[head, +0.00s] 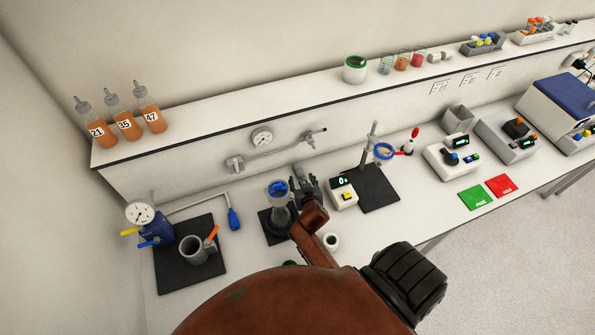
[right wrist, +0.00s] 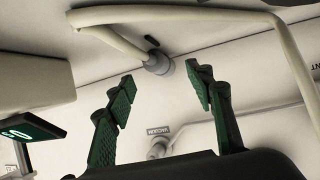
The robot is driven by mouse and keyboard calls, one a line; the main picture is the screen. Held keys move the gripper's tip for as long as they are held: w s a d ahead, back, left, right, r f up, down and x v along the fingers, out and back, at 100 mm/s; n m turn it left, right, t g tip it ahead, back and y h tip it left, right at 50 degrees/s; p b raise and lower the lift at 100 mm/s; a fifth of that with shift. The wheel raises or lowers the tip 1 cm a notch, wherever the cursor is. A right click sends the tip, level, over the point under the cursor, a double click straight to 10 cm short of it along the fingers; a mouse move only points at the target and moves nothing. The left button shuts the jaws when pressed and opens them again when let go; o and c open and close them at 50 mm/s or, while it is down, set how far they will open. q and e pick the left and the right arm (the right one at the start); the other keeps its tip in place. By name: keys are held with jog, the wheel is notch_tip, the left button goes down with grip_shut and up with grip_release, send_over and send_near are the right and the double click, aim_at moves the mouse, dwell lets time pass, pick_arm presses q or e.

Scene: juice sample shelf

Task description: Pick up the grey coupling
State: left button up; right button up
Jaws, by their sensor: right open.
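In the right wrist view a grey coupling (right wrist: 164,66) sits at the end of a cream hose (right wrist: 112,39), against a pale surface. It shows between and beyond the fingertips of my right gripper (right wrist: 160,78), which is open with nothing between its fingers. In the head view my right gripper (head: 306,182) is over the bench, beside a flask with a blue top (head: 280,191) and near a small display box (head: 343,193). I cannot pick out the coupling surely in the head view. My left gripper is not in view.
A stand with a blue ring (head: 383,152) is to the right. A dark mat (head: 207,280) with a grey cup (head: 193,249) and blue pump (head: 157,232) is left.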

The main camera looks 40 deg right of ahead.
aim_at(299, 172)
jog(key=shift+w+d+f, duration=0.2)
jog(key=shift+w+d, duration=0.25)
jog(key=shift+w, duration=0.2)
jog(key=x, duration=0.4)
jog(key=shift+w+d+p, duration=0.1)
jog(key=shift+w+p, duration=0.25)
jog(key=shift+p, duration=0.05)
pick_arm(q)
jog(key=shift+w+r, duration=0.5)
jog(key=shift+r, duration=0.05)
pick_arm(e)
jog(key=shift+c, duration=0.5)
grip_shut()
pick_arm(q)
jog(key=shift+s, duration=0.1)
